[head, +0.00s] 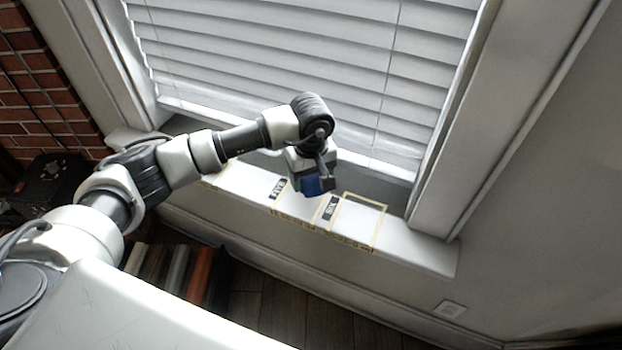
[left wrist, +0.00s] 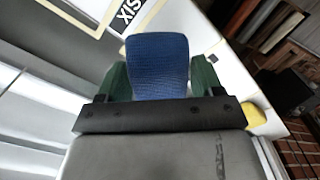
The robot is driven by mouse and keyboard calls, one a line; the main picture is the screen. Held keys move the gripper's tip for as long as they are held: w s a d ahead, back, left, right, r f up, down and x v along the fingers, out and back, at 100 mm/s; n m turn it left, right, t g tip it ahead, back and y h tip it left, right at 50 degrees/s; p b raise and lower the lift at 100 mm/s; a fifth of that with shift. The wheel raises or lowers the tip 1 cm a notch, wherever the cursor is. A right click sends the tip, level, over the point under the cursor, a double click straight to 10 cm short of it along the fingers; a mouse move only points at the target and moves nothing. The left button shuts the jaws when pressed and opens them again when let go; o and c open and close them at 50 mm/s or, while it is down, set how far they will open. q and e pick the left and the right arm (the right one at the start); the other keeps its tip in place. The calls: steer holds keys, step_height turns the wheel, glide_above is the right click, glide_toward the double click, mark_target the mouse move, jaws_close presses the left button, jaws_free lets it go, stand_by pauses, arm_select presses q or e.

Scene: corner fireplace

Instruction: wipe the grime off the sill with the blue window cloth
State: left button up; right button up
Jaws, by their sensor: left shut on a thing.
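My left gripper (head: 318,188) is over the white window sill (head: 425,247), between the labels FIVE and SIX. It is shut on the blue window cloth (head: 311,186). In the left wrist view the cloth (left wrist: 157,66) is a blue woven pad held upright between two green fingers (left wrist: 158,80). The head view does not show clearly whether the cloth touches the sill. I cannot make out any grime on the visible parts of the sill; the arm and gripper hide some of it. My right gripper is not in view.
Tape outlines (head: 366,217) and black labels FIVE (head: 279,189) and SIX (head: 331,208) mark the sill. White blinds (head: 300,50) hang behind it. Books (head: 180,270) stand below at left, beside a brick wall (head: 30,90). A yellow thing (left wrist: 255,114) is partly hidden by my gripper.

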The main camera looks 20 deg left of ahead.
arm_select(q)
steer(key=shift+r+p, duration=0.5)
steer(key=shift+r, duration=0.85)
